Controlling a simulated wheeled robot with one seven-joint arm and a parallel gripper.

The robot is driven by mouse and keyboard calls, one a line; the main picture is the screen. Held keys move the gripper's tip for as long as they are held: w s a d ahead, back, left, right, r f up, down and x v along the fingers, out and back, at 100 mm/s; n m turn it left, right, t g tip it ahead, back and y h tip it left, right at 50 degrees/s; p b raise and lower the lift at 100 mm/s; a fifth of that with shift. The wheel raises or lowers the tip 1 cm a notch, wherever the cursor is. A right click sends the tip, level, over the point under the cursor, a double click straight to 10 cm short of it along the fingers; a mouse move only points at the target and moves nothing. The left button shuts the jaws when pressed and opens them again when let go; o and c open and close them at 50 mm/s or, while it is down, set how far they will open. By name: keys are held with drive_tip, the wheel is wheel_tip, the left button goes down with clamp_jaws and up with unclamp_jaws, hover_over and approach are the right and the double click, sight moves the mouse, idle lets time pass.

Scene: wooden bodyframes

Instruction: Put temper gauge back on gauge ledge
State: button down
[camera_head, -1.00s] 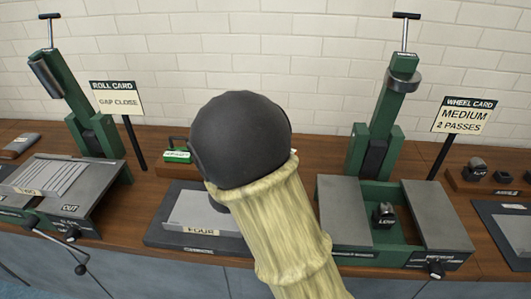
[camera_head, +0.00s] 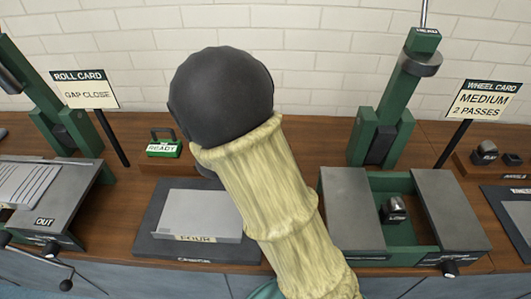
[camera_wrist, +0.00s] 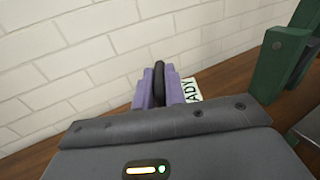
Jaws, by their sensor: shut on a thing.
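In the wrist view my gripper (camera_wrist: 160,88) has its purple fingers shut on a narrow dark piece (camera_wrist: 159,72) with a rounded end. It is probably the temper gauge; most of it is hidden between the fingers. In the head view my black and cream arm hides the gripper and what it holds. Part of that label also shows just right of my fingers in the wrist view (camera_wrist: 190,90). I cannot read a gauge ledge name.
A grey plate marked FOUR (camera_head: 198,215) lies on a dark mat. A rolling stand (camera_head: 75,135) is at left and a green press (camera_head: 385,120) at right, with a small metal block (camera_head: 393,210) in its tray. Sign posts flank the middle.

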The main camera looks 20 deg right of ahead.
drive_tip(key=shift+f+b, duration=0.4)
drive_tip(key=shift+f, duration=2.7)
drive_tip(key=shift+f, duration=1.85)
drive_tip(key=shift+b, duration=0.3)
drive_tip(key=shift+f, duration=0.2)
drive_tip(key=c, duration=1.5)
unclamp_jaws()
drive_tip(key=shift+o, duration=0.2)
